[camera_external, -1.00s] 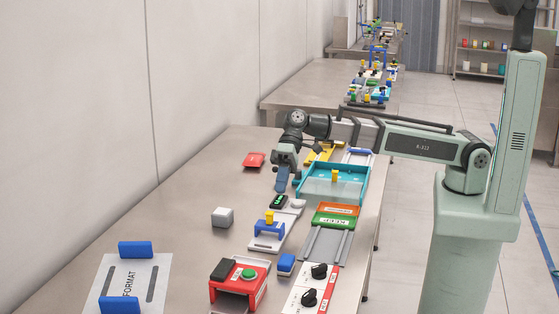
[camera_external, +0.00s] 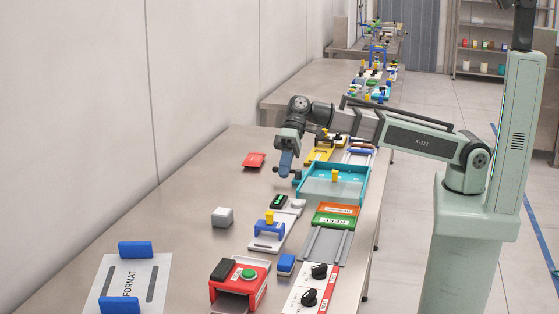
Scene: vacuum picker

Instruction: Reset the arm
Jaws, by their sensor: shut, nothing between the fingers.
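My gripper (camera_external: 284,172) hangs over the left-middle part of the near table, just left of the teal tray (camera_external: 350,199). It is shut and empty, pointing down, with its tip above the table top. My arm reaches in from the right, over the back end of the row of devices. The teal tray holds a small yellow block (camera_external: 334,176).
Bare table (camera_external: 190,190) lies left.

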